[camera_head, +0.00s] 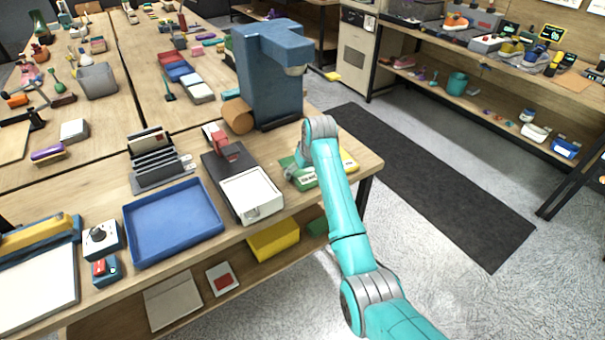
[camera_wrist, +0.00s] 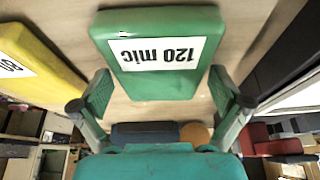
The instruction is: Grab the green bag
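The green bag (camera_wrist: 160,88) is a flat green block with a white label reading "120 mic", upside down in the wrist view. It lies on the wooden table. In the head view the green bag (camera_head: 306,183) is at the table's right end, partly covered by my gripper (camera_head: 292,168). In the wrist view my gripper (camera_wrist: 160,76) is open, with one finger on each side of the bag's near end. I see gaps between the fingers and the bag; whether they touch it I cannot tell.
A yellow pack (camera_wrist: 38,62) with a white label lies beside the green bag. A blue machine (camera_head: 270,75) stands behind it. A dark device with a white tray (camera_head: 252,192) is to the left. The table's edge is close on the right.

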